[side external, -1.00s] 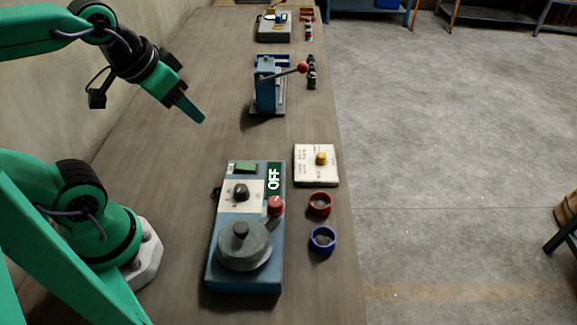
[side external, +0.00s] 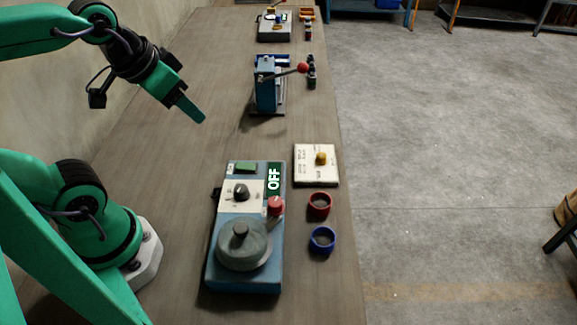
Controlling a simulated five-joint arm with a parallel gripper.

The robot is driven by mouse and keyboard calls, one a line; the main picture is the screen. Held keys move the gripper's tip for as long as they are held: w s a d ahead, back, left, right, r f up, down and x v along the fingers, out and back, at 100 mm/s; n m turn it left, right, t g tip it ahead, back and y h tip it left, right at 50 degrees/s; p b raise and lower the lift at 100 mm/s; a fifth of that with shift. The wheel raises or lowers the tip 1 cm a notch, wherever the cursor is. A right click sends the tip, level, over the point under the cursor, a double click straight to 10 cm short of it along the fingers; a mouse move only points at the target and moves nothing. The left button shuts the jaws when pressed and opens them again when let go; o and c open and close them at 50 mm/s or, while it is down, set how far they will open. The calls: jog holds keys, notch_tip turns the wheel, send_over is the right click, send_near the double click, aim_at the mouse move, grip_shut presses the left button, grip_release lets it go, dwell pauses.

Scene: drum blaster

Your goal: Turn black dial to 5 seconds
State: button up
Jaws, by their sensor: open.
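The black dial (side external: 241,191) sits on a pale panel of the blue drum blaster (side external: 217,268) on the bench. Its pointer setting is too small to read. A green display beside the dial reads OFF (side external: 274,180). A round grey drum lid (side external: 243,244) with a knob is at the machine's near end, and a red knob (side external: 276,206) is at its right edge. My gripper (side external: 201,119) is in the air, up and to the left of the machine, well apart from the dial. It is empty; the gap between its fingers is hard to see from this side.
A blue press with a red-balled lever (side external: 267,90) stands farther back. The bench between my gripper and the machine is clear.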

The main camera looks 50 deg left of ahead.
jog(key=n+g, duration=0.5)
jog(key=g, duration=0.1)
send_over(240, 187)
jog(key=shift+d+f, duration=0.15)
jog(key=shift+f, duration=5.15)
jog(key=shift+f, duration=0.15)
jog(key=shift+f, duration=3.75)
